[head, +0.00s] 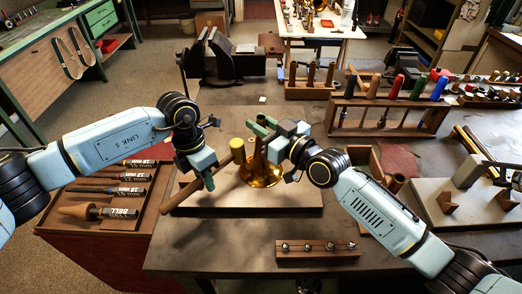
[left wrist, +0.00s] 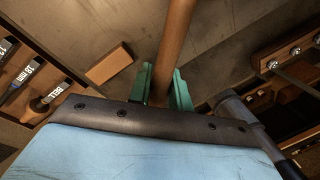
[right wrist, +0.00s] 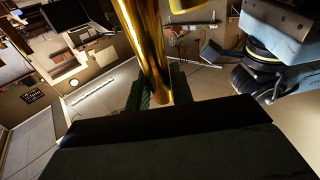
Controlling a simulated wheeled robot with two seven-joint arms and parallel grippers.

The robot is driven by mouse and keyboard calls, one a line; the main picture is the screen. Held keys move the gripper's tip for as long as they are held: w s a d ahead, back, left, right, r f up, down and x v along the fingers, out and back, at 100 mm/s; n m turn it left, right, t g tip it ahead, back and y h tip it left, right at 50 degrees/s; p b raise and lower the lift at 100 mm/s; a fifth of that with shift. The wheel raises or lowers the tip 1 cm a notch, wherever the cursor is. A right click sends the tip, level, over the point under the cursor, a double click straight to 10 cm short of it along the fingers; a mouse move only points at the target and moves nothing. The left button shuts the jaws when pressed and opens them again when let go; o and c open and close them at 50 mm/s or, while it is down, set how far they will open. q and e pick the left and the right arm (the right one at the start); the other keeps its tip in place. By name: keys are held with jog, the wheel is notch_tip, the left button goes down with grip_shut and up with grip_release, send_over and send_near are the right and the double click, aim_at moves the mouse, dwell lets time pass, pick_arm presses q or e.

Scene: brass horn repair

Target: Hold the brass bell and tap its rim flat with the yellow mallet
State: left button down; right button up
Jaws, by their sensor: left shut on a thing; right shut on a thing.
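The brass bell (head: 262,174) stands flare-down over a pale board (head: 300,197) in the middle of the bench. I cannot tell whether its rim touches the board. My right gripper (head: 263,131) is shut on the bell's narrow tube; the right wrist view shows the brass tube (right wrist: 150,45) between its fingers. The yellow mallet head (head: 237,149) is just left of the bell, apart from the rim or nearly so. My left gripper (head: 206,180) is shut on the mallet's wooden handle; the left wrist view shows the handle (left wrist: 173,45) between green fingers.
A tray of labelled mandrels (head: 105,190) is at the left. A wooden block with several studs (head: 318,249) lies at the front. A rack of coloured-handled tools (head: 392,100) and a vise (head: 232,62) stand behind. A grey plate (head: 465,200) is at the right.

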jog(key=o, duration=1)
jog(key=shift+o, duration=0.2)
jog(key=shift+s+d, duration=0.1)
jog(key=v, duration=1.1)
jog(key=shift+s+d, duration=0.25)
jog(key=shift+s, duration=0.1)
